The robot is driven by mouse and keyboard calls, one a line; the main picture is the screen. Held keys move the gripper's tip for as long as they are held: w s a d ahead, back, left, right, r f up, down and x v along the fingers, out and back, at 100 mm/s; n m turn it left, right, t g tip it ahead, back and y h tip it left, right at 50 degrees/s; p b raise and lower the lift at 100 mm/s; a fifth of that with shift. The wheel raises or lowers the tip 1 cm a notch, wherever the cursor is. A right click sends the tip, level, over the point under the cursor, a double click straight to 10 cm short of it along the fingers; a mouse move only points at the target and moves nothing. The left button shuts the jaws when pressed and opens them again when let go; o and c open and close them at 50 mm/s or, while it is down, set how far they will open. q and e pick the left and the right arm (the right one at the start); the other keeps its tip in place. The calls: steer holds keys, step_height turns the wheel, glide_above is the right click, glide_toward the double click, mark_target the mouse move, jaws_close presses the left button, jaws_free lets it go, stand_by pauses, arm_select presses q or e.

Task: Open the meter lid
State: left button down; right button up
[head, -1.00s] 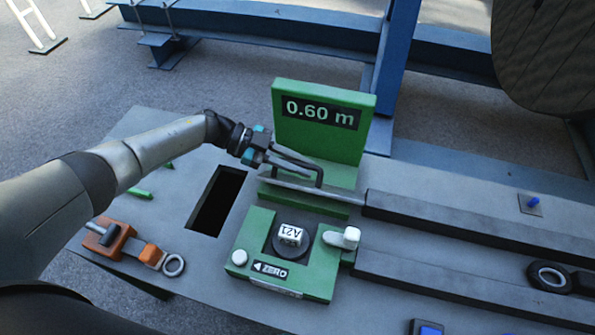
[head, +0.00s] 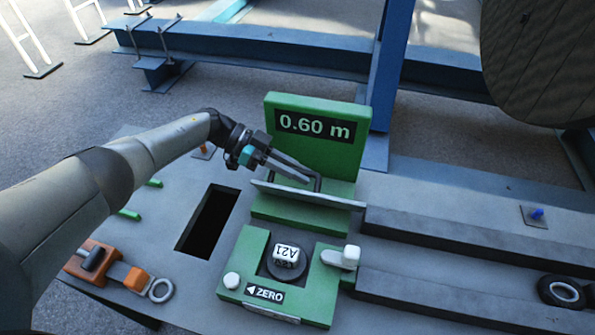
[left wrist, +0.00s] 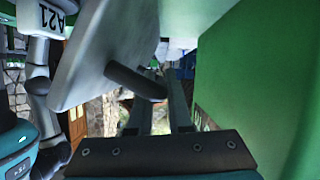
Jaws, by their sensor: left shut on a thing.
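The meter (head: 232,300) is a green housing with a black "ZERO" label and a round dark well holding a white A21 piece (head: 286,252). Its grey lid (head: 335,202) stands raised at the rear of the housing, seen nearly edge-on, in front of the green display panel reading 0.60 m (head: 345,155). The lid has a dark bar handle (head: 318,184) on its far side. My left gripper (head: 302,174) is shut on this handle. The left wrist view shows the lid (left wrist: 105,50) and the handle (left wrist: 135,82) at the fingers. My right gripper is not in view.
A white-knobbed lever (head: 350,257) sits at the meter's right side. Dark rails (head: 450,235) run off to the right. A rectangular opening (head: 208,222) and an orange clamp tool (head: 108,265) lie to the left. A blue post (head: 393,70) stands behind.

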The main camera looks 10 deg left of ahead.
arm_select(q)
steer(key=c, duration=0.8)
jaws_free()
steer(key=shift+c, duration=0.2)
steer(key=shift+a, duration=0.1)
steer(key=b+v, duration=0.4)
steer(key=v, duration=1.1)
steer(key=shift+r, duration=0.2)
